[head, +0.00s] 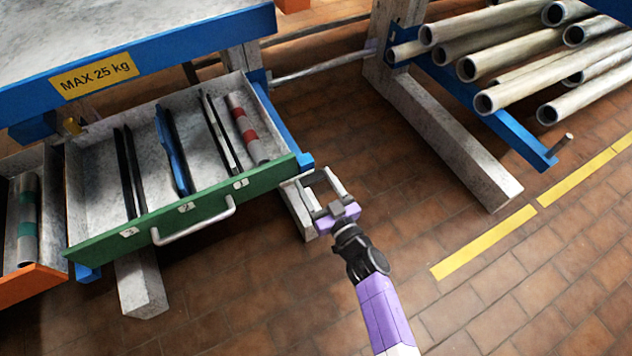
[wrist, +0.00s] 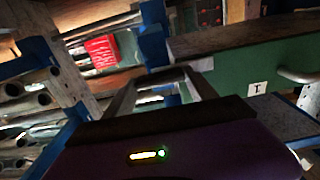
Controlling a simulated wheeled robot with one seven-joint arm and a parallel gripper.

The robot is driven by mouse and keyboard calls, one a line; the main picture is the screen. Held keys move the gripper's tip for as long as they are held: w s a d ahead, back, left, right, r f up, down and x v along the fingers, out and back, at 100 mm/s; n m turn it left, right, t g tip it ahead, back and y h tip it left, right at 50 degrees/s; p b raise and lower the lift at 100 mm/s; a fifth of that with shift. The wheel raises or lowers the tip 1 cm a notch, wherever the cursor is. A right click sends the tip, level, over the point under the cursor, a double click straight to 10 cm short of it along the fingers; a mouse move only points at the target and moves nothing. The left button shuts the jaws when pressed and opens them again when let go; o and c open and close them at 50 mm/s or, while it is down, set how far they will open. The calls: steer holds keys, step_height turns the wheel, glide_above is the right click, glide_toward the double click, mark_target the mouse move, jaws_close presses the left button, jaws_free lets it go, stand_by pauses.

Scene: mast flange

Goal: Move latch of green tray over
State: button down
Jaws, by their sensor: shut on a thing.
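The green tray (head: 170,222) is a pulled-out drawer with a green front, a grey bar handle (head: 195,222) and small white labels. Its green front also shows at the right of the wrist view (wrist: 235,92). My gripper (head: 314,178) is at the right end of this front, beside the blue rail end. In the wrist view its fingers (wrist: 160,82) stand apart and reach to a small pale bar (wrist: 196,66) at the tray's corner, which looks like the latch. My gripper is shut on it. The fingers partly hide the latch, and its exact position is hard to tell.
Dark strips, a blue tool and a red-banded tube lie in the tray. An orange tray (head: 35,283) is at the left. A blue-edged bench (head: 190,42) overhangs the tray. A pipe rack (head: 500,125) stands at the right. The tiled floor in front is clear.

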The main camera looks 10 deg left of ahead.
steer(key=shift+r+m, duration=0.1)
steer(key=shift+m, duration=0.2)
steer(key=m+p, duration=0.2)
steer(key=shift+d+m+p, duration=0.1)
steer(key=shift+m+p, duration=0.2)
steer(key=m+p, duration=0.2)
steer(key=m, duration=0.3)
steer(key=shift+w, duration=0.1)
steer(key=m+p, duration=0.1)
steer(key=m, duration=0.8)
steer(key=shift+d+f+m+p, duration=0.1)
steer(key=shift+f+m+p, duration=0.2)
steer(key=shift+p, duration=0.05)
steer(key=shift+c, duration=1.4)
jaws_free()
